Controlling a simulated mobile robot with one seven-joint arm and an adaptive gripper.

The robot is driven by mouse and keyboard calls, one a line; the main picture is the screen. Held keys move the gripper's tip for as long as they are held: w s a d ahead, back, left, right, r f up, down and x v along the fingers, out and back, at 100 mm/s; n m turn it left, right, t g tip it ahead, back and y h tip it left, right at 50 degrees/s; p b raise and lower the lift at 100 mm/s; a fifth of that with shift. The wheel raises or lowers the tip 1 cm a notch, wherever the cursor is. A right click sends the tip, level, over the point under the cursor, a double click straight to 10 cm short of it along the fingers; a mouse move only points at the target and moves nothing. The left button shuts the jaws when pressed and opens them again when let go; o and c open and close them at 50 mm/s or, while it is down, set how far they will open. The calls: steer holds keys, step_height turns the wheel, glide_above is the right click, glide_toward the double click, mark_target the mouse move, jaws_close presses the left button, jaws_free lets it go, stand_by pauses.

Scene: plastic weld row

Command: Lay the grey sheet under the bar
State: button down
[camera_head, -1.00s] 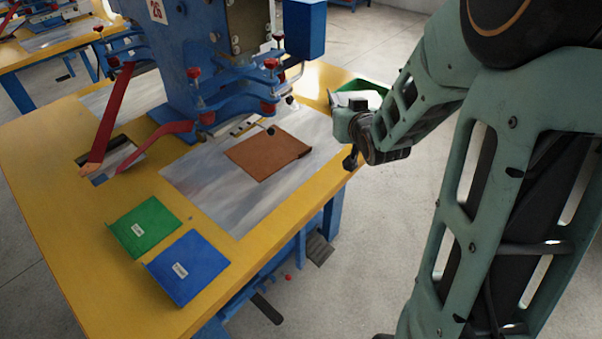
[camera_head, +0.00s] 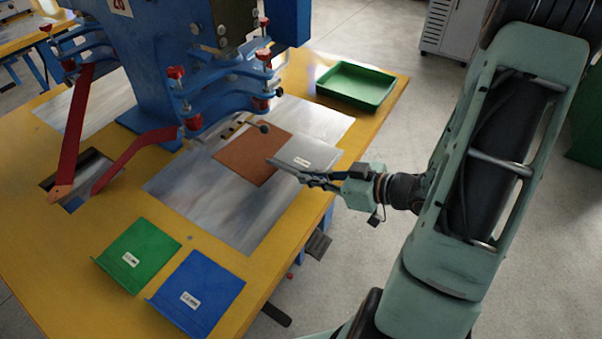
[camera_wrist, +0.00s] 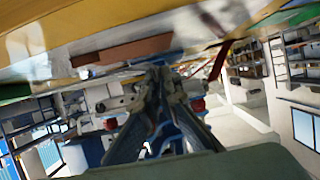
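The grey sheet (camera_head: 303,160), with a small white label, shows at my gripper's fingertips over the right part of the metal plate (camera_head: 226,215). It blends with the plate, so its outline is hard to see. My gripper (camera_head: 302,174) appears shut on its near edge; whether the sheet touches the brown sheet (camera_head: 246,155) I cannot tell. The bar (camera_head: 232,130) is under the blue press head, at the brown sheet's back left. In the wrist view my gripper's fingers (camera_wrist: 158,75) come together, and the brown sheet (camera_wrist: 122,50) shows beyond; the grey sheet is unclear there.
An empty green tray (camera_head: 355,86) stands at the table's back right. A green sheet holder (camera_head: 138,250) and a blue one (camera_head: 200,293) lie at the front. Red levers (camera_head: 72,135) stick out at left. The blue press (camera_head: 165,60) stands behind the plate.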

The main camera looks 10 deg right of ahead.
steer(key=shift+w+a+f+b, duration=0.25)
steer(key=shift+a+f+b, duration=0.25)
steer(key=shift+f+b, duration=0.1)
steer(key=b+x, duration=0.3)
steer(key=x, duration=0.1)
steer(key=shift+f, duration=0.25)
steer(key=w+a+b, duration=0.1)
steer(key=w+a, duration=0.1)
steer(key=a, duration=0.1)
steer(key=shift+w, duration=0.4)
steer(key=b, duration=0.3)
glide_above(256, 174)
steer(key=shift+w+a+f, duration=0.1)
steer(key=shift+a+f, duration=0.05)
steer(key=shift+f, duration=0.05)
steer(key=shift+f+b, duration=0.55)
steer(key=shift+f, duration=0.45)
steer(key=shift+p, duration=0.35)
steer(key=shift+f, duration=0.15)
steer(key=c, duration=2.1)
jaws_free()
